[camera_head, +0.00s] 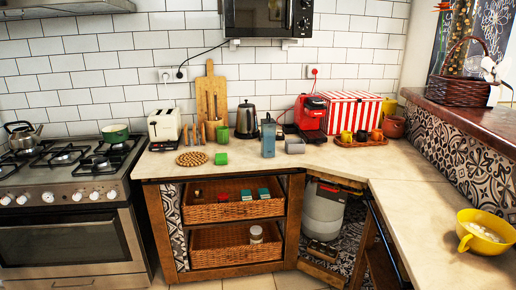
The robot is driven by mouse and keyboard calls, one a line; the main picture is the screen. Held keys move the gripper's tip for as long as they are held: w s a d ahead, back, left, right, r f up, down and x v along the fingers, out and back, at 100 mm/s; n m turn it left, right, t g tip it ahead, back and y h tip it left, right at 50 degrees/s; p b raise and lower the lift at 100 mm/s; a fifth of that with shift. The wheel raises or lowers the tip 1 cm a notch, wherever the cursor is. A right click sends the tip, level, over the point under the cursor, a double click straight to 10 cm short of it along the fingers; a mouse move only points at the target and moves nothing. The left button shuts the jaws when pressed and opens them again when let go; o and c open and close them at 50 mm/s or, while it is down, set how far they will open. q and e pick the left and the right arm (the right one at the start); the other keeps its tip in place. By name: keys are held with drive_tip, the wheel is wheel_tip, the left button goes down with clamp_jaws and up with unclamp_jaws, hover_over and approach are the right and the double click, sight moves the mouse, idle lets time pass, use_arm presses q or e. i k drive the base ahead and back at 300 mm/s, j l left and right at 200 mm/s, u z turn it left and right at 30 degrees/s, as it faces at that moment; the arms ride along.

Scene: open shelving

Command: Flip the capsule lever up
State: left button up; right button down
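The red capsule coffee machine (312,117) stands on the beige counter against the tiled wall, in the corner area right of the picture's middle. Its front is darker and grey below the red top. The lever is too small to make out, so I cannot tell whether it is up or down. Neither of my grippers is in view.
A grey mug (295,146) lies in front of the machine and a blue grater (268,138) stands to its left. A red-striped box (352,112) and a tray with small cups (360,141) are to its right.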

sight(314, 102)
drive_tip(key=i, duration=2.15)
drive_tip(key=i+z, duration=0.1)
drive_tip(key=i, duration=0.3)
drive_tip(key=z, duration=0.4)
